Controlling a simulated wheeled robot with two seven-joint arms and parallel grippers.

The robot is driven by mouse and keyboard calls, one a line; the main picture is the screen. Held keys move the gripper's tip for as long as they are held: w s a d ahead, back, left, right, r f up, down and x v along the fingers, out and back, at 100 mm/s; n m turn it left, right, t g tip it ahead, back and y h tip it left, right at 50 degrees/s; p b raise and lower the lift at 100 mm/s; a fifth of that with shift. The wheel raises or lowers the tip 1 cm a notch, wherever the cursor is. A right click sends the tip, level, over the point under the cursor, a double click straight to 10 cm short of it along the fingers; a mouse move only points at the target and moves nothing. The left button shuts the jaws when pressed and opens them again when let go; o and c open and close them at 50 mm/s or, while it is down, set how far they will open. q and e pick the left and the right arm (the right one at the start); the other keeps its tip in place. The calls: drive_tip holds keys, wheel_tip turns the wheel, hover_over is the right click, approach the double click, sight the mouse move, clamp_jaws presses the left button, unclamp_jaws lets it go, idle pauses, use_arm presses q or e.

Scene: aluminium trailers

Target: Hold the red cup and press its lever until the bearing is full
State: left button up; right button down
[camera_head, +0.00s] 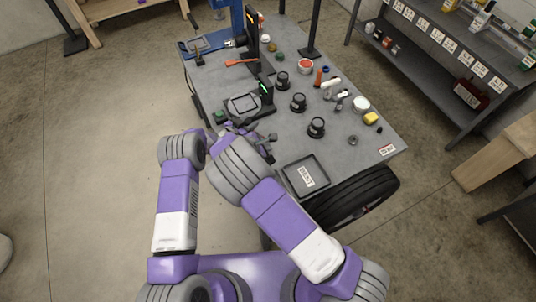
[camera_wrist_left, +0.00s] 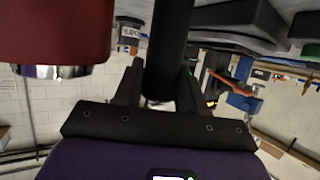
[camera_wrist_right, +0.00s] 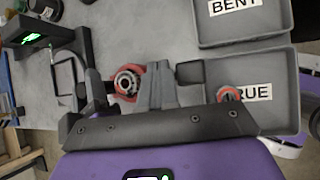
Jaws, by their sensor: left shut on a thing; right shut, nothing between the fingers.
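A large red cylinder with a shiny metal rim, which looks like the red cup (camera_wrist_left: 58,35), fills the upper left of the left wrist view. My left gripper (camera_wrist_left: 160,80) is shut on a black upright bar (camera_wrist_left: 169,45) beside it. In the right wrist view, a round red piece with a metal ring inside (camera_wrist_right: 127,82) lies left of my right gripper (camera_wrist_right: 160,68); whether this is the cup with the bearing I cannot tell. My right gripper is shut and empty. The lever is not clearly seen. In the head view my forearms mostly hide both grippers at the bench's near left edge.
Trays marked BENT (camera_wrist_right: 207,32) and TRUE (camera_wrist_right: 285,112) lie to the right; a red ring (camera_wrist_right: 229,94) shows at the TRUE tray. A stand with a green display (camera_head: 265,92) and several black pots (camera_head: 316,127) stand on the grey bench (camera_head: 352,170).

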idle(0.7)
drive_tip(key=shift+s+f, duration=0.15)
drive_tip(key=shift+f, duration=0.25)
drive_tip(key=shift+s+d+f, duration=0.1)
drive_tip(key=shift+s+f, duration=0.1)
drive_tip(key=shift+f, duration=0.35)
drive_tip(key=shift+s+d+f, duration=0.1)
drive_tip(key=shift+s+f, duration=0.1)
drive_tip(key=shift+f, duration=0.35)
idle(1.3)
drive_tip(key=shift+w+a+r, duration=0.1)
drive_tip(key=shift+w+r, duration=0.15)
drive_tip(key=shift+r, duration=0.5)
drive_tip(key=shift+w+a+r, duration=0.1)
drive_tip(key=shift+w+r, duration=0.15)
drive_tip(key=shift+r, duration=0.45)
drive_tip(key=shift+w+a+r, duration=0.1)
drive_tip(key=shift+w+r, duration=0.15)
drive_tip(key=shift+r, duration=0.55)
drive_tip(key=shift+w+a+r, duration=0.1)
drive_tip(key=shift+w+r, duration=0.1)
drive_tip(key=shift+r, duration=0.65)
drive_tip(key=shift+w+a+r, duration=0.1)
drive_tip(key=shift+w+r, duration=0.15)
drive_tip(key=shift+r, duration=0.55)
drive_tip(key=shift+r, duration=0.1)
idle(0.4)
